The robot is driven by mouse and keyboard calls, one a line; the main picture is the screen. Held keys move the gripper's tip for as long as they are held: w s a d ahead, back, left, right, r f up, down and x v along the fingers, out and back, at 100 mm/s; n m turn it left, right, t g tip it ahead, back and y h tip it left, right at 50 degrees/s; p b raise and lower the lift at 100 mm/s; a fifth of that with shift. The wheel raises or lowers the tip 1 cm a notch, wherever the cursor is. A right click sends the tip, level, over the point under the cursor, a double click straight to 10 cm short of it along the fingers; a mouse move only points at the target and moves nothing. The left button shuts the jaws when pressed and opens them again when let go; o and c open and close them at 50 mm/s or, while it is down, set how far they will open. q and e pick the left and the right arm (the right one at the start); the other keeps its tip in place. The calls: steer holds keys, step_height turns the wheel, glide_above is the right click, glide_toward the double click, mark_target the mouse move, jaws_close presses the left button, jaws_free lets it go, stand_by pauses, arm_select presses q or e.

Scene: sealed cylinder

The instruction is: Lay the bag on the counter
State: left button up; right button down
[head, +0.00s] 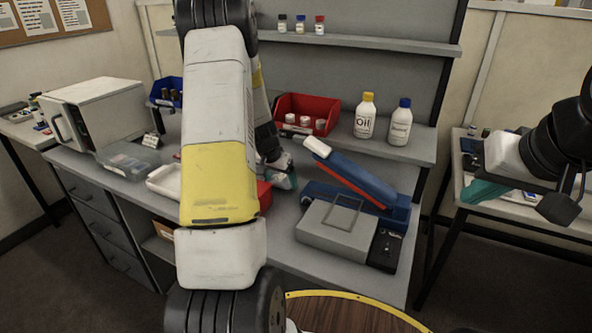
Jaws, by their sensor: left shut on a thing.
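My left gripper (284,178), mostly behind my own white and yellow forearm, is low over the middle of the counter (279,236), left of the blue sealing machine (357,180). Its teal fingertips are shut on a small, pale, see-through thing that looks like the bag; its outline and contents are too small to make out. I cannot tell whether it touches the counter. My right gripper (484,190) is at the right, over the side table; one teal finger shows clearly, and I cannot tell whether it is open.
The sealing machine has a grey platform (336,231) in front. A red bin (308,108) with white-lidded jars and two bottles, oil (365,118) and another (397,124), stand on the shelf behind. A white tray (163,182) and grey box (96,112) lie left.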

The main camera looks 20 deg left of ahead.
arm_select(q)
steer(key=shift+f, duration=0.15)
steer(key=o, duration=1.5)
steer(key=shift+c, duration=0.2)
steer(key=v, duration=1.2)
